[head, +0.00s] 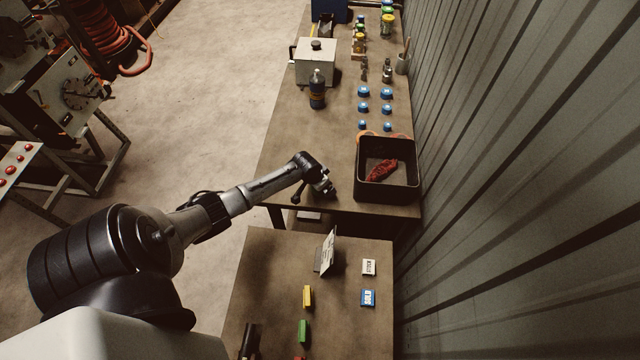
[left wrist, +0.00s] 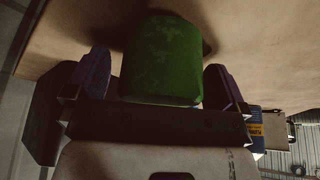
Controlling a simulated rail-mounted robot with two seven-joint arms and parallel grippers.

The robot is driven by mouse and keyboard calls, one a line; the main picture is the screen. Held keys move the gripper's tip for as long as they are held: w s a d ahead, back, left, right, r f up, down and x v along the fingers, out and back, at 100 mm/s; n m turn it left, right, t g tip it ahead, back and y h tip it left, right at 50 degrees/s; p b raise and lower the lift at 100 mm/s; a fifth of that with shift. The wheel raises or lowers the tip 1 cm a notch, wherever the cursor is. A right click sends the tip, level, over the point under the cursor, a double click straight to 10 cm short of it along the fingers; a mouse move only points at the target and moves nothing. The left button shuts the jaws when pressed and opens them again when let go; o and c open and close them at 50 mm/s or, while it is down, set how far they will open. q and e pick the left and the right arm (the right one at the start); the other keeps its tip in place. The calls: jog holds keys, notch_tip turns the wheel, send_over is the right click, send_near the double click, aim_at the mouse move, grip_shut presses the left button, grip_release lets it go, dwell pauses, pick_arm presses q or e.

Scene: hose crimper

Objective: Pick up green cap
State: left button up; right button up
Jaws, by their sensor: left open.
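The green cap (left wrist: 163,58) is a large rounded green cylinder in the left wrist view, standing close to the brown table surface. My left gripper (left wrist: 158,82) is open, with one purple-padded finger on each side of the cap. Small gaps seem to show between the pads and the cap, and I cannot tell whether either touches. My right gripper is not in view.
A black bin (head: 388,196) with a red item stands right of the gripper. A dark bottle (head: 317,92), a pale box (head: 316,66) and several blue caps (head: 363,91) stand farther back. A nearer table (head: 270,300) holds small coloured blocks. The corrugated wall (head: 500,180) bounds the right.

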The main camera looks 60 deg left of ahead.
pick_arm(q)
jog(key=c, duration=1)
